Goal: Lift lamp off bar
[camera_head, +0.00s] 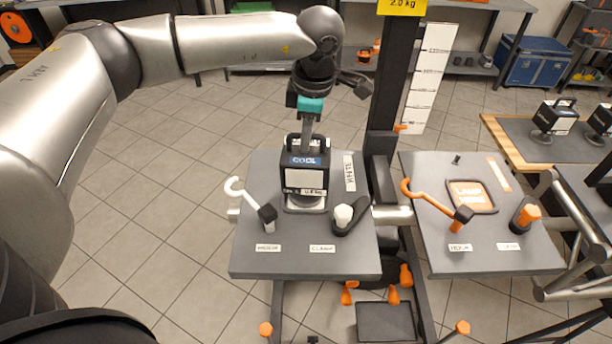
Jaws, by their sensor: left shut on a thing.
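A black lamp (304,179) with a blue COOL label and a white front panel stands upright over the left grey board, above its round grey base. My left gripper (308,136) comes down from above and is shut on the lamp's top handle. I cannot tell whether the lamp's underside touches the board. A silver bar (392,215) shows between the two boards; the rest of it is hidden. My right gripper is not in view.
The left board (285,262) holds a white hook (236,188) and a white-knobbed clamp (345,215). The right board (490,262) holds an orange hook (425,200) and an orange-knobbed clamp (526,216). A dark post (393,80) rises behind. More lamps (553,120) stand at right.

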